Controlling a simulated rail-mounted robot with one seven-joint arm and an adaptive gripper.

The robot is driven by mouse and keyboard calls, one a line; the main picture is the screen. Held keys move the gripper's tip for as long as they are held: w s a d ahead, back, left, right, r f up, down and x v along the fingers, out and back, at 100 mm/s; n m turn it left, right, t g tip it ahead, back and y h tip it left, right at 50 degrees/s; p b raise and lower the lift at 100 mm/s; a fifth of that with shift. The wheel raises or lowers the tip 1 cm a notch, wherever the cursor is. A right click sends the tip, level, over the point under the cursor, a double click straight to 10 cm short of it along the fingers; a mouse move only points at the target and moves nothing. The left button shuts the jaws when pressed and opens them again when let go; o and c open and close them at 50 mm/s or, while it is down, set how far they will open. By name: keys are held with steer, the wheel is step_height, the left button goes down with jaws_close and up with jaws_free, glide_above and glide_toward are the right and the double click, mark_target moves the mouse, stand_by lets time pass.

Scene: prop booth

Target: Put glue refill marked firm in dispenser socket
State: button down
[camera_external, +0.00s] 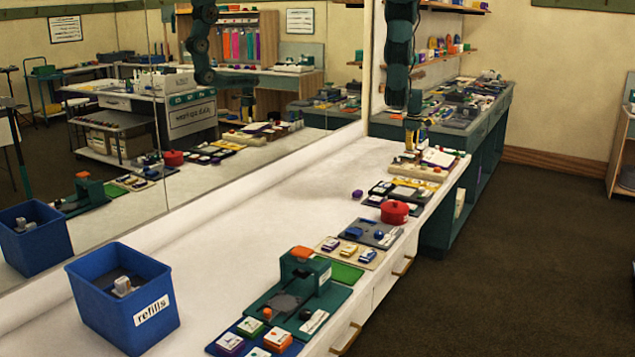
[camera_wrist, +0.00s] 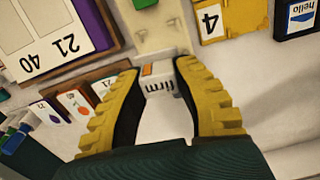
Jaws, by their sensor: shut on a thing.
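My gripper (camera_wrist: 157,75) has yellow ridged fingers closed on a small white block with an orange patch, the glue refill marked "firm" (camera_wrist: 160,86). In the external view my gripper (camera_external: 412,135) is at the far end of the white counter, above the items there, and the refill is too small to make out. A teal device with an orange top (camera_external: 303,262) stands on a teal base at the near end of the counter, far from my gripper. I cannot tell for sure whether it is the dispenser, and no socket is clearly visible.
A blue bin labelled "refills" (camera_external: 152,310) stands at the near left with grey pieces inside. A red round pot (camera_external: 394,212) and several trays of small blocks line the counter's right side. The counter's middle is clear. A mirror (camera_external: 270,110) runs along the left.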

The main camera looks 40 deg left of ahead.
steer(key=shift+s+a+f+n, duration=0.1)
steer(key=shift+s+f+n, duration=0.2)
steer(key=shift+s+n, duration=0.1)
steer(key=b, duration=0.5)
glide_above(409, 166)
steer(key=f, duration=0.4)
steer(key=shift+s+d+f, duration=0.2)
steer(key=shift+s+f, duration=0.05)
steer(key=shift+s, duration=0.05)
steer(key=shift+w+f+b, duration=0.1)
steer(key=shift+f+b, duration=0.6)
steer(key=shift+f, duration=0.25)
steer(key=c, duration=0.8)
jaws_free()
step_height(409, 166, up, 12)
